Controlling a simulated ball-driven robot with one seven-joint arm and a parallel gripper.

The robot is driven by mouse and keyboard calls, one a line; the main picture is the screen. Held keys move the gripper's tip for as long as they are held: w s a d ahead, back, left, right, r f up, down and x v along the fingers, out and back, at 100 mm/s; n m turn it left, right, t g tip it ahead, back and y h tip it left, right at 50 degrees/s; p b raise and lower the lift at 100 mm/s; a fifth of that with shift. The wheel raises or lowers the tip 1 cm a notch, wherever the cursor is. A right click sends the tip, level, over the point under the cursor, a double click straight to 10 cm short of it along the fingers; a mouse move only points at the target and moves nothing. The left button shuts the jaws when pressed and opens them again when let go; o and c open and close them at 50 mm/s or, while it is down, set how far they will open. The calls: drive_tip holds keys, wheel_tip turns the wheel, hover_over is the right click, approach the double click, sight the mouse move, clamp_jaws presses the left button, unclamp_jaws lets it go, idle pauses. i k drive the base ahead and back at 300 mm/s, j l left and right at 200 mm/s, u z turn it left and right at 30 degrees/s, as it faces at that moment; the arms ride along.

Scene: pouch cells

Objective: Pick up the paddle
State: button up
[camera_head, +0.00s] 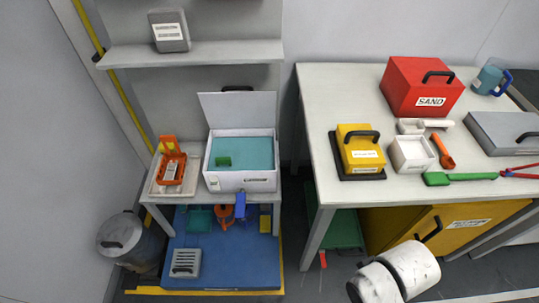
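A long green tool (460,179) lies flat near the front edge of the right-hand table (312,165); it looks most like the paddle, with a wide end at left and a thin end to the right. An orange tool with a rounded end (443,152) lies just behind it, beside a small white open box (412,154). A white tool (424,126) lies behind that box. White rounded links of my arm show at the bottom, in front of the table. My gripper's fingers are not in view.
A red SAND box (421,87), a yellow handled box (361,149), a grey handled case (505,133), red-handled pliers or similar (519,171) and a blue mug (490,79) stand on the table. A yellow cabinet (440,228) is below. An open white box (241,181) stands left.

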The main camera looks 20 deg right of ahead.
sight(430, 179)
drive_tip(key=z, duration=1.25)
